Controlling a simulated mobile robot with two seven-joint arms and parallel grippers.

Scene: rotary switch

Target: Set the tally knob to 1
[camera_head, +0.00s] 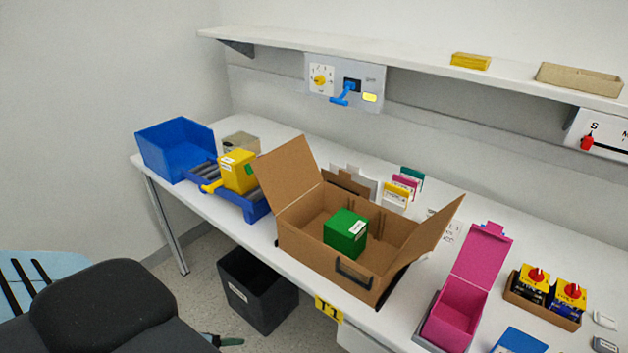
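A grey panel (374,88) is fixed to the wall under the shelf. On its left part is a white dial plate with small marks and a yellow knob (320,80). The marks are too small to read, so I cannot tell where the knob points. Next to it is a blue lever (343,97) on a dark plate, with a yellow label (370,98) at its right. I cannot read which knob is named tally. Neither of my grippers is in view.
The white table (285,132) carries a blue bin (165,150), a yellow box (238,172), an open cardboard box (315,262) holding a green box (345,233), and a pink box (462,305). The shelf (400,57) overhangs the panel. A red slider (587,142) is at the right.

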